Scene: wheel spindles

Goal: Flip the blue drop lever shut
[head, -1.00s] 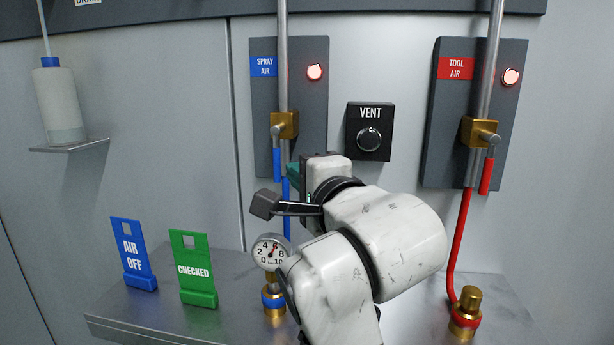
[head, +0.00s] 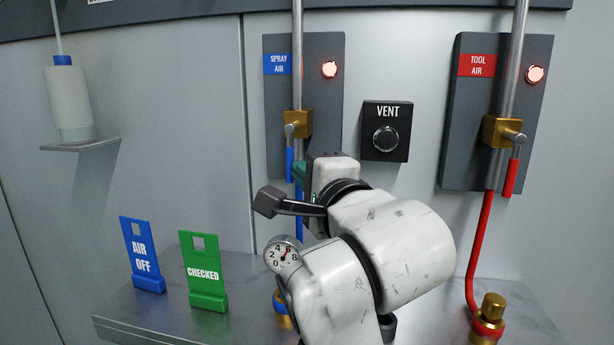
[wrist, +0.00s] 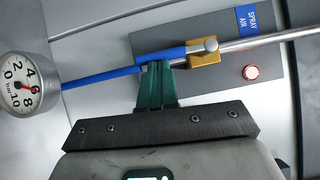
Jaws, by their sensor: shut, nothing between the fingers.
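The blue drop lever (head: 290,165) hangs straight down from the brass valve (head: 303,124) on the SPRAY AIR pipe, in line with the pipe. In the wrist view the lever (wrist: 162,54) lies along the pipe line, from its round metal pivot (wrist: 210,45) toward the blue hose (wrist: 100,77). My gripper (wrist: 155,66) is shut and empty, its green fingertips at the lever's edge below the valve. I cannot tell whether they touch the lever. In the head view my gripper (head: 298,172) is beside the lever's lower part, largely hidden by my wrist.
A pressure gauge (head: 283,255) stands close below my wrist, partly covered by my arm. The VENT button (head: 385,139) is to the right, then the TOOL AIR valve with its red lever (head: 511,176). AIR OFF (head: 142,257) and CHECKED (head: 203,272) tags stand on the shelf at left.

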